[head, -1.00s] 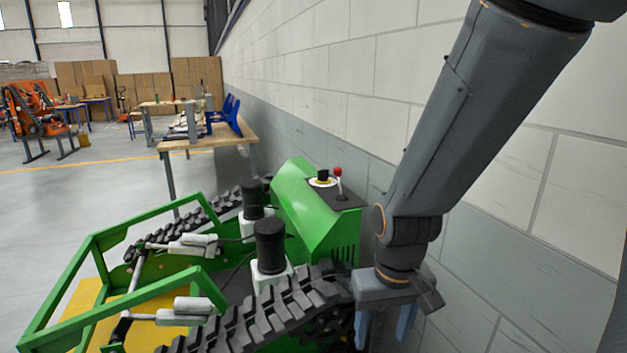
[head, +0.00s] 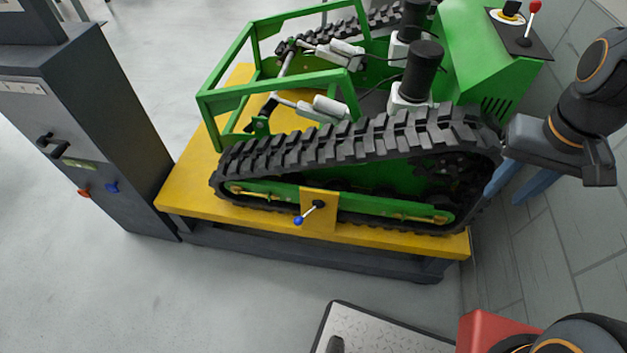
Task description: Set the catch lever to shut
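A short lever with a blue ball end (head: 310,212) sits on a yellow plate (head: 322,222) on the near side of the tracked carrier. Its rod slants down to the left from a dark pivot. I take this for the catch lever; no shut marking on it is readable. My gripper (head: 512,186) is at the right, beside the carrier's near right corner and well right of the lever. Its two blue fingers are apart, with nothing seen between them. The dark wrist body hides part of the fingers.
The green carrier with black tracks (head: 360,140) stands on a yellow-topped platform (head: 190,185). A red-ball lever (head: 534,12) is on its green housing. A dark cabinet (head: 110,130) stands left. A block wall (head: 560,240) is close at right.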

